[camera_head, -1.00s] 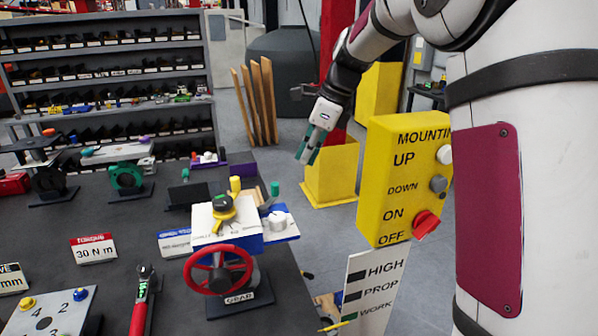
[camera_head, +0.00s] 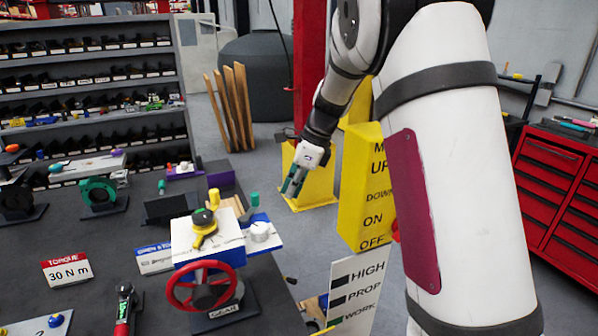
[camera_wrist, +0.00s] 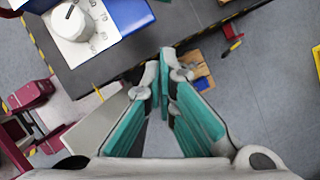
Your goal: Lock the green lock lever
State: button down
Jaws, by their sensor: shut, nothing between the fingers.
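The valve actuator is a white and blue box (camera_head: 207,245) with a red handwheel (camera_head: 203,286) on its front and a dark and yellow indicator (camera_head: 204,222) on top. A small green upright piece (camera_head: 255,199) stands at its right rear, behind the white dial knob (camera_head: 260,231); I cannot tell for sure that it is the lock lever. My gripper (camera_head: 291,186) has teal fingers and hangs above and to the right of the actuator, apart from it. In the wrist view its fingertips (camera_wrist: 159,68) are together and empty. The dial knob (camera_wrist: 73,20) shows there at upper left.
A yellow control box (camera_head: 366,190) stands right of the bench, close to my arm. A white HIGH/PROP/WORK sign (camera_head: 355,290) is below it. The dark bench (camera_head: 110,240) holds a green ring-shaped part (camera_head: 98,194) and a torque sign (camera_head: 66,270). Grey floor is open beyond the bench edge.

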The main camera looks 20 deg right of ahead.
jog(key=a, duration=0.1)
jog(key=w+a+f+p, duration=0.1)
jog(key=a, duration=0.1)
jog(key=w+a+f, duration=0.1)
jog(key=shift+w+a, duration=0.15)
dwell(0.4)
jog(key=shift+w+a+n+b, duration=0.5)
jog(key=shift+b, duration=0.05)
jog(key=shift+a, duration=0.1)
jog(key=shift+s, duration=0.1)
